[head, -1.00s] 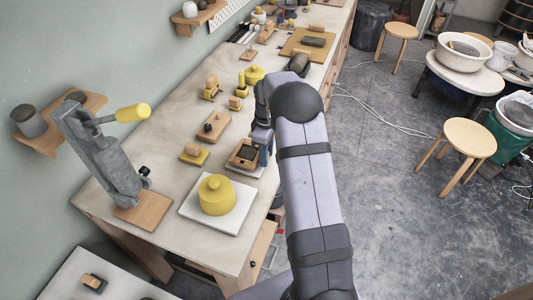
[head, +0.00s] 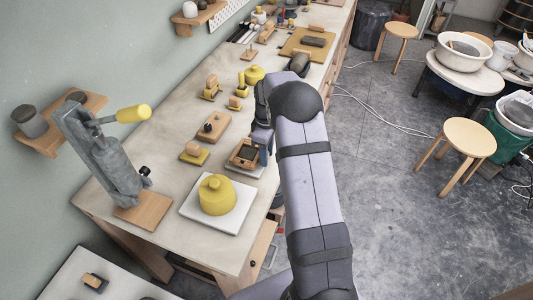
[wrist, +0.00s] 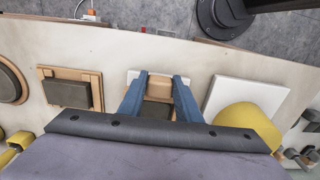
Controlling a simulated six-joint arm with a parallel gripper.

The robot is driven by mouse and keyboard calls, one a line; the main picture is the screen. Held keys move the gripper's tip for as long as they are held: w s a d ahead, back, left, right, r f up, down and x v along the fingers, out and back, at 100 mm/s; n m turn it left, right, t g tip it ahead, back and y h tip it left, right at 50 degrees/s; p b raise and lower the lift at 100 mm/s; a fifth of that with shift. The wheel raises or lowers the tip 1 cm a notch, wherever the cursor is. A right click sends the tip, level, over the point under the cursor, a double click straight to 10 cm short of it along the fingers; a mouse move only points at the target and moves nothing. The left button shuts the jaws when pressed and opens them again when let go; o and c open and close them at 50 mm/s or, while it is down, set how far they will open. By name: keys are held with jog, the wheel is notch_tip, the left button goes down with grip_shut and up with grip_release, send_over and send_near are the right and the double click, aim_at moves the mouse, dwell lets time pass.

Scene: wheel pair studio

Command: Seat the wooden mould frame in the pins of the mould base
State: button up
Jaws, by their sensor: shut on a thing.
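The wooden mould frame (head: 236,162) is a small light-brown rectangle around a dark middle, near the front edge of the bench. My gripper (head: 263,150) is shut on it. In the wrist view my gripper's two blue fingers (wrist: 158,98) stand on either side of the frame (wrist: 160,80). A white plate (wrist: 132,76) shows beneath and beside the frame; it also shows in the head view (head: 254,173). I cannot make out the mould base's pins, as the frame and fingers hide that area. I cannot tell whether the frame touches what is below it.
A yellow lidded form (head: 216,197) on a white board (head: 233,221) stands close by. A grey lever press (head: 118,170) is at the left. A wooden board with a knob (head: 222,119) and a yellow-based block (head: 195,160) lie beside the frame. A dark slab (wrist: 68,94) lies on another board.

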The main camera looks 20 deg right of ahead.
jog(key=shift+f, duration=0.3)
jog(key=shift+f+b, duration=0.6)
jog(key=shift+f, duration=0.05)
jog(key=o, duration=1.2)
jog(key=shift+r, duration=0.15)
jog(key=shift+r+b, duration=1.35)
jog(key=shift+r, duration=2.25)
